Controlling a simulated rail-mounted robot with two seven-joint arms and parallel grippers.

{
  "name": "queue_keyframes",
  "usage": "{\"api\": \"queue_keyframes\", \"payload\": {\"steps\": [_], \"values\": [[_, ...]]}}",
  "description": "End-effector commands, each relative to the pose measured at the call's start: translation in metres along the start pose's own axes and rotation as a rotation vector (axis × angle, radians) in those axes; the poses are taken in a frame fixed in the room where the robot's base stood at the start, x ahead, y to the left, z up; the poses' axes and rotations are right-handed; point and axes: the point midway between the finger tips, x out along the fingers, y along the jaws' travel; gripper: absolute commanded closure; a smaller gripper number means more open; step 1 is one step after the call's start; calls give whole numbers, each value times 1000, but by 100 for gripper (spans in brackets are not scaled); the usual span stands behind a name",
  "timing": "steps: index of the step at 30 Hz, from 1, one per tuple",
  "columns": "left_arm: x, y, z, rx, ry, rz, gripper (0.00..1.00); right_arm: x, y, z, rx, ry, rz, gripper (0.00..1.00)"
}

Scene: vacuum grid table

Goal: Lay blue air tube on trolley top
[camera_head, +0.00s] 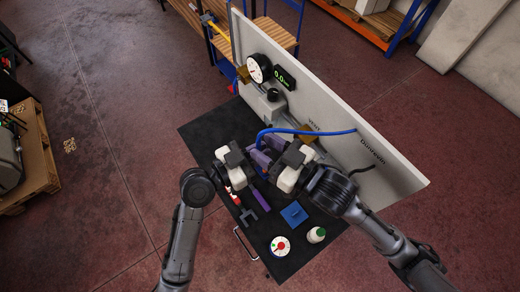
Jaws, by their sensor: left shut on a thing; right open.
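The blue air tube (310,132) comes out of the upright grey panel (385,165) and runs left in a low arc, then bends down between my two grippers. My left gripper (257,161) is shut on the tube near its bend, above the trolley top. My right gripper (271,167) is open, close beside the left one; its fingers are partly hidden by its own body. The black trolley top (205,135) lies below both grippers. The tube's lower end is mostly hidden between the hands.
A gauge (259,68) and a green display (285,77) are on the panel. A blue square block (294,214), a round dial (280,246), a white-and-green bottle (316,235) and a dark fork-shaped tool (246,214) lie on the front of the trolley. The back left corner is clear.

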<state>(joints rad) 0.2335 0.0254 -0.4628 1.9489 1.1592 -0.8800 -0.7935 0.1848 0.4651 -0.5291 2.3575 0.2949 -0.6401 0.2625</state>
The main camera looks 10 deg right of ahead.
Motion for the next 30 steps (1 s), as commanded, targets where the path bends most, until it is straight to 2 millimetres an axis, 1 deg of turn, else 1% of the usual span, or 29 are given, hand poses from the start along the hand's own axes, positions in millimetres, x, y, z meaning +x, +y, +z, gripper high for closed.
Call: {"api": "queue_keyframes", "payload": {"steps": [1, 6, 11, 14, 17, 21, 24, 26, 28, 30], "values": [[0, 0, 0, 0, 0, 0, 100, -9, 0, 1, -1, -4, 0, 59], [0, 0, 0, 0, 0, 0, 100, -32, 0, 1, -1, -3, 0, 59], [0, 0, 0, 0, 0, 0, 100, -48, 0, 1, 1, -3, 1, 59], [0, 0, 0, 0, 0, 0, 100, -55, -2, 8, 14, -18, 0, 59], [0, 0, 0, 0, 0, 0, 100, -63, -11, 27, 62, -54, 0, 59], [0, 0, 0, 0, 0, 0, 100, -78, -33, 64, 214, -108, 28, 59], [0, 0, 0, 0, 0, 0, 100, -94, -42, 88, 343, -137, 93, 59], [0, 0, 0, 0, 0, 0, 100, -104, -43, 102, 406, -154, 151, 59], [0, 0, 0, 0, 0, 0, 100, -120, -41, 124, 464, -214, 238, 59], [0, 0, 0, 0, 0, 0, 100, -137, -37, 148, 492, -312, 325, 59]]}}
